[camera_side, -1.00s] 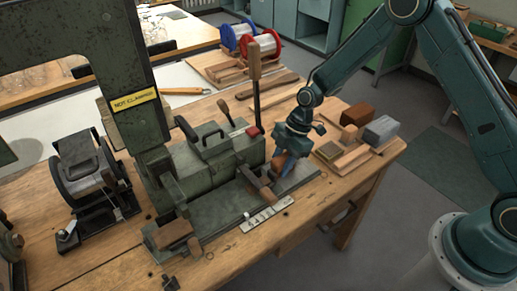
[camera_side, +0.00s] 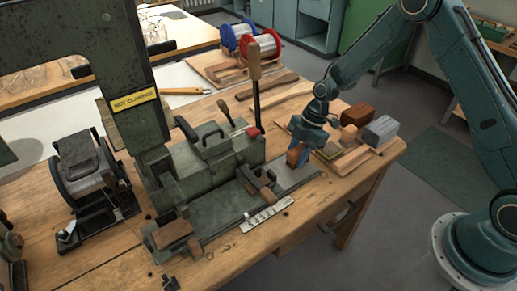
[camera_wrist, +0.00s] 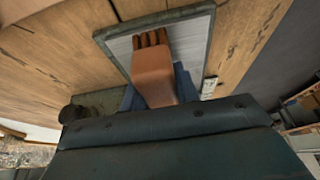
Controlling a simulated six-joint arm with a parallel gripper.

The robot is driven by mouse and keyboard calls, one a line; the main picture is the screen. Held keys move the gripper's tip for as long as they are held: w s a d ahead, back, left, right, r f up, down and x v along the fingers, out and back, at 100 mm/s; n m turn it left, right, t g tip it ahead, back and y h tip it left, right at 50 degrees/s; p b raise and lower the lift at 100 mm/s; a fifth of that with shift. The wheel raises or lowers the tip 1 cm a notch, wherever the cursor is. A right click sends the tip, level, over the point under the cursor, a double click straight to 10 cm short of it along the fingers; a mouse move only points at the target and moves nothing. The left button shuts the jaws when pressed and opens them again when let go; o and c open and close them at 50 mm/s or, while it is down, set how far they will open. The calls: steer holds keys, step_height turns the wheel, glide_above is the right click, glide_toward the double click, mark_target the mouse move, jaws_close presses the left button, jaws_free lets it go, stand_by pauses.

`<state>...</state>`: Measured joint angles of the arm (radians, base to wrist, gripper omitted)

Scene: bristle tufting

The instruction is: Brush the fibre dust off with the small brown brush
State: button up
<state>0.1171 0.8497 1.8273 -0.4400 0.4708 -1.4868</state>
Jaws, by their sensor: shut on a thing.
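The small brown brush (camera_side: 293,158) is in the jaws of my gripper (camera_side: 303,157), held low over the right end of the green machine bed (camera_side: 302,176). In the wrist view the brush (camera_wrist: 152,78) points away from me, its dark bristles over a pale grey plate with a dark rim (camera_wrist: 119,45). I cannot tell whether the bristles touch the plate. The blue fingers show on both sides of the brush. Fibre dust is too small to make out.
A lever with a wooden handle (camera_side: 254,62) stands upright left of my gripper. A wooden block with a bar (camera_side: 261,186) and a white scale strip (camera_side: 266,215) lie left of the brush. A brown block (camera_side: 358,114) and a grey block (camera_side: 380,130) sit to the right.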

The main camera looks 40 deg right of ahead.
mark_target(281, 172)
steer(key=shift+a, duration=2.8)
steer(key=shift+a+r, duration=0.1)
steer(key=shift+r, duration=0.05)
step_height(281, 172, up, 8)
